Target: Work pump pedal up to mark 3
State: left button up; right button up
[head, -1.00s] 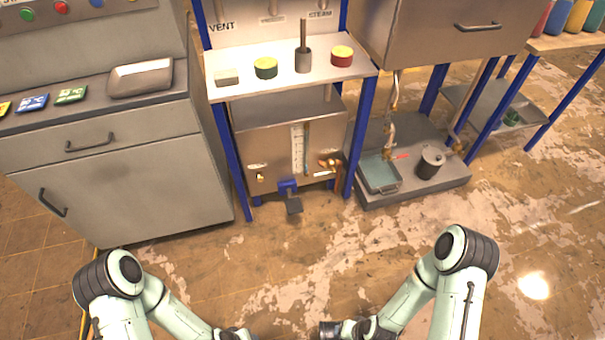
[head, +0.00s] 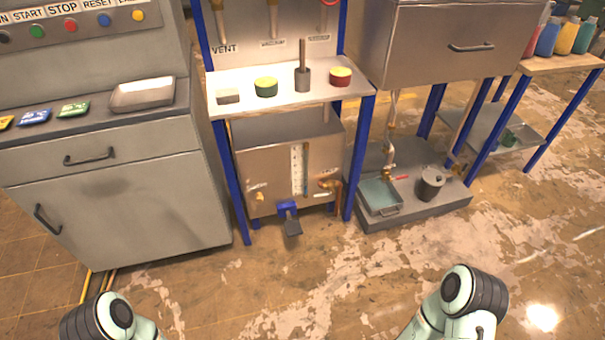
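The pump pedal (head: 291,226) is a dark grey foot plate on a blue bracket (head: 287,207), low at the front of a metal tank (head: 268,175) under the middle bench. A white gauge strip (head: 296,170) with marks stands upright on the tank front, with a darker tube (head: 306,165) beside it. The marks are too small to read, and I cannot make out a level. My two arms enter at the bottom left and bottom right. Both grippers are below the picture's edge, away from the pedal.
A grey cabinet (head: 120,200) stands left of the bench. The bench's blue legs (head: 358,155) flank the tank. At right a low platform (head: 415,208) holds a tray (head: 380,197) and a lidded pot (head: 431,184). The floor (head: 270,290) before the pedal is clear.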

aim_at(293, 228)
jog(key=i+u, duration=0.25)
jog(key=i, duration=0.25)
jog(key=i+l+u, duration=0.15)
jog(key=i+u, duration=0.15)
jog(key=i, duration=0.2)
jog(key=i+l+u, duration=0.25)
jog(key=i, duration=0.25)
